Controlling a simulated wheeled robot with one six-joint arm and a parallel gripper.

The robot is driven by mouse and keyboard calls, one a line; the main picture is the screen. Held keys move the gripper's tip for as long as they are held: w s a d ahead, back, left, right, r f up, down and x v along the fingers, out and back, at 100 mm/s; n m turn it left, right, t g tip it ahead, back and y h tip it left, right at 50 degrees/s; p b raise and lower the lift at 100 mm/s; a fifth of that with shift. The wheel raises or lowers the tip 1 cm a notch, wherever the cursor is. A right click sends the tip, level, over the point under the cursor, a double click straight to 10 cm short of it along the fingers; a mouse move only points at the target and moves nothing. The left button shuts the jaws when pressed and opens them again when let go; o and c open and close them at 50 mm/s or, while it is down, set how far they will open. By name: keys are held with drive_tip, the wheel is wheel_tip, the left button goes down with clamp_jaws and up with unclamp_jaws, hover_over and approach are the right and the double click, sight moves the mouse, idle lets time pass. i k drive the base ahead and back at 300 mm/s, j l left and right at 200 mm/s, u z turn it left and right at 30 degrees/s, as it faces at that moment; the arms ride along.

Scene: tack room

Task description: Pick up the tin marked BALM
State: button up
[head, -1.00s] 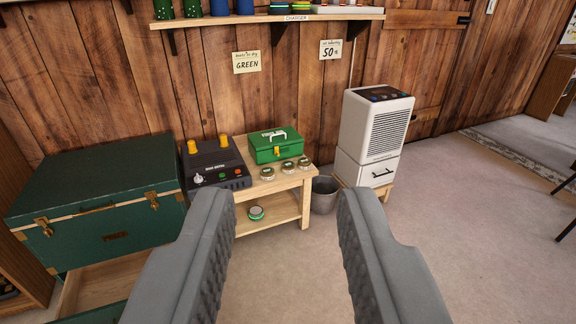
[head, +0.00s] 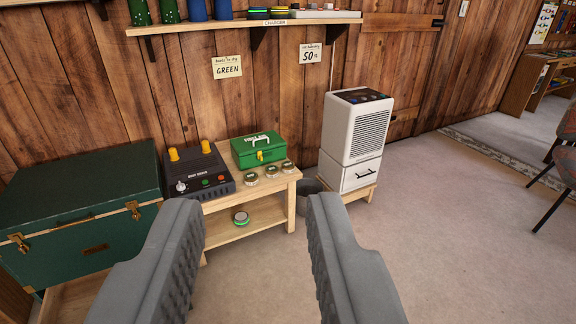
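Three small round tins stand in a row on the top of a low wooden table: a left tin (head: 250,179), a middle tin (head: 271,172) and a right tin (head: 288,166). Another round tin (head: 241,218), with a green rim, sits on the table's lower shelf. The lettering on all of them is too small to read, so I cannot tell which is marked BALM. My gripper (head: 255,225) is open and empty, its two grey fingers wide apart in the foreground, well short of the table.
A black device with yellow knobs (head: 197,172) and a green box (head: 258,150) share the table (head: 268,209). A green trunk (head: 80,205) stands left, above an open drawer. A shelf (head: 230,27) hangs above.

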sight(287, 167)
drive_tip(key=i+l, duration=0.15)
drive_tip(key=i, duration=0.35)
drive_tip(key=i+l, duration=0.15)
drive_tip(key=i, duration=0.35)
drive_tip(key=i+l+u, duration=0.1)
drive_tip(key=i, duration=0.4)
drive_tip(key=i+l, duration=0.25)
drive_tip(key=i, duration=0.2)
drive_tip(key=i+l, duration=0.2)
drive_tip(key=i, duration=0.3)
drive_tip(key=j+u, duration=0.05)
